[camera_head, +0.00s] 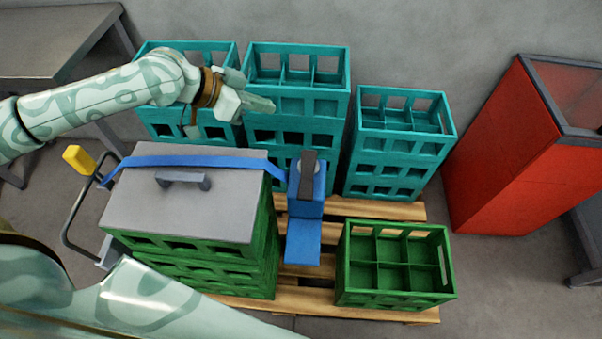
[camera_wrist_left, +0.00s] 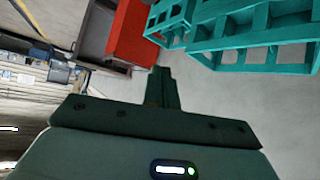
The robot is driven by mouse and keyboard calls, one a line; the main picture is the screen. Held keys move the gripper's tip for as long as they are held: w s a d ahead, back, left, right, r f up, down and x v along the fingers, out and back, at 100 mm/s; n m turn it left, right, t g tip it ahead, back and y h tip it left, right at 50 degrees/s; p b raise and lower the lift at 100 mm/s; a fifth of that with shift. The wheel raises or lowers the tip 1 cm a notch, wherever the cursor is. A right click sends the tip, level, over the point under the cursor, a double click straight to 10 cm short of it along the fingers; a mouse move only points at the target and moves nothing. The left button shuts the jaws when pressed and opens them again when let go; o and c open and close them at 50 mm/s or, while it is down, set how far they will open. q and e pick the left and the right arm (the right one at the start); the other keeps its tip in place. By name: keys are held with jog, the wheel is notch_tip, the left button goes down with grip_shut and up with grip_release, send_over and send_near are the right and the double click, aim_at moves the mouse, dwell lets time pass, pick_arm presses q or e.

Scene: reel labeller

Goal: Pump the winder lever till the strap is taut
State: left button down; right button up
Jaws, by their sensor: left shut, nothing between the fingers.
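A blue strap (camera_head: 205,162) runs over the grey lid (camera_head: 165,215) of a green crate stack (camera_head: 262,255). It lies flat on the lid; its tension cannot be told. At its right end is a blue unit (camera_head: 303,240) with a dark bar (camera_head: 308,172) on top. My left gripper (camera_head: 262,103) is shut and empty, in front of the teal crates and apart from the strap. Its fingers show in the left wrist view (camera_wrist_left: 162,88). My right gripper is out of view.
Tall teal crate stacks (camera_head: 297,105) stand behind the pallet (camera_head: 375,208). An open green crate (camera_head: 396,298) sits front right. A red bin (camera_head: 500,160) stands at right, a grey table (camera_head: 50,40) at back left. One of my arm links covers the bottom left.

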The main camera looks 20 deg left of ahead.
aim_at(312, 183)
pick_arm(q)
jog(key=s+d+f+m+g+h, duration=0.1)
jog(key=s+d+m+g, duration=0.2)
jog(key=s+m, duration=0.3)
jog(key=shift+s+m+g, duration=0.3)
jog(key=shift+s+g, duration=0.4)
jog(key=shift+g, duration=0.2)
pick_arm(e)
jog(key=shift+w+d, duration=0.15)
pick_arm(q)
jog(key=shift+f, duration=0.1)
